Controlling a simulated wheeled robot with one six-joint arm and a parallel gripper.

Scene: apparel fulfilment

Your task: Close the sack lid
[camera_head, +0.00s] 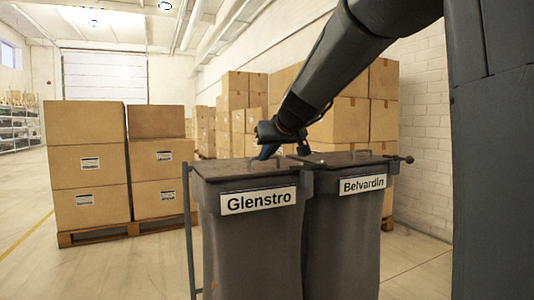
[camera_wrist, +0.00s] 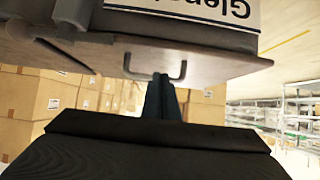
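Two dark grey sacks stand side by side, the Glenstro sack (camera_head: 250,245) on the left and the Belvardin sack (camera_head: 345,245) on the right. The Glenstro lid (camera_head: 222,170) lies flat across its sack top; it also shows in the wrist view (camera_wrist: 215,66), with its wire handle (camera_wrist: 128,68). The Belvardin lid (camera_head: 345,158) also looks down. My gripper (camera_head: 266,153) points down at the Glenstro lid near the handle. In the wrist view its blue fingers (camera_wrist: 160,78) look shut together, with tips at the handle bar. Whether they touch the handle or lid is unclear.
Stacked cartons on a pallet (camera_head: 90,165) stand to the left. More stacked cartons (camera_head: 385,120) stand behind the sacks, near the white brick wall (camera_head: 428,130). A thin metal frame post (camera_head: 188,230) runs beside the Glenstro sack. The floor (camera_head: 120,270) at front left is clear.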

